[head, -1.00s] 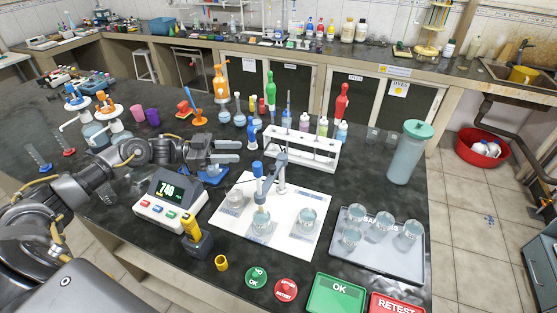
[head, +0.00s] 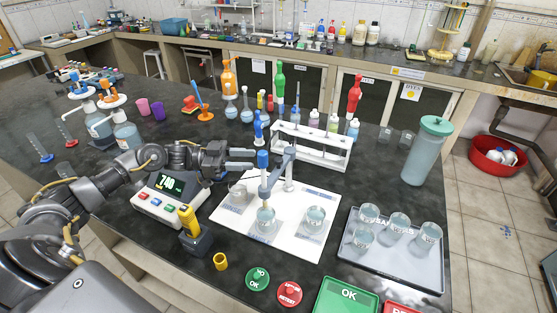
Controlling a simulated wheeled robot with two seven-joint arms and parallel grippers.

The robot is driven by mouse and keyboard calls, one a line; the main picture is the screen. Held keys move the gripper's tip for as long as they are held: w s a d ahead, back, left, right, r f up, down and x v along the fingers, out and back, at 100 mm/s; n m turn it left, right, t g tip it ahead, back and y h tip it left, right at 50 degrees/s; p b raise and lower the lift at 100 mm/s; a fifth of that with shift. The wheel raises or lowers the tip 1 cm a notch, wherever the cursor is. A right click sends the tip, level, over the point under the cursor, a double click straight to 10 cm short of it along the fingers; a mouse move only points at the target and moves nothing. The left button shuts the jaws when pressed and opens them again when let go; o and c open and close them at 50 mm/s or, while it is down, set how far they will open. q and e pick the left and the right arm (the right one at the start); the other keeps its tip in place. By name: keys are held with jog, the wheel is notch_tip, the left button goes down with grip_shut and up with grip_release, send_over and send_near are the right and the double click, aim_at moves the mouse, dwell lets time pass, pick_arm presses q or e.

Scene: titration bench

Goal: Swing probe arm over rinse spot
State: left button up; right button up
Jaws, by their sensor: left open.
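The probe arm (head: 276,172) is a grey bar on a post (head: 289,176) that stands on a white mat (head: 290,235). Its probe (head: 263,163), with a blue top, hangs upright at the arm's end, over or in a front beaker (head: 265,219). Another beaker (head: 315,218) stands on the mat's right part, and a small vessel (head: 238,192) at its left. My left gripper (head: 250,160) is open and empty, just left of the probe's blue top. My right gripper is not in view.
A display unit (head: 160,203) reading about 740 stands left of the mat. A white rack (head: 312,150) of bottles stands behind. A grey tray (head: 388,250) with several beakers is at the right, near a tall lidded jug (head: 425,152). Green and red buttons lie in front.

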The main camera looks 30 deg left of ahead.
aim_at(279, 159)
pick_arm(q)
jog(key=p+x, duration=0.3)
jog(key=x, duration=0.5)
jog(key=shift+w+d+r, duration=0.15)
jog(key=shift+d, duration=0.15)
jog(key=shift+w+d, duration=0.25)
jog(key=shift+d, duration=0.15)
grip_shut()
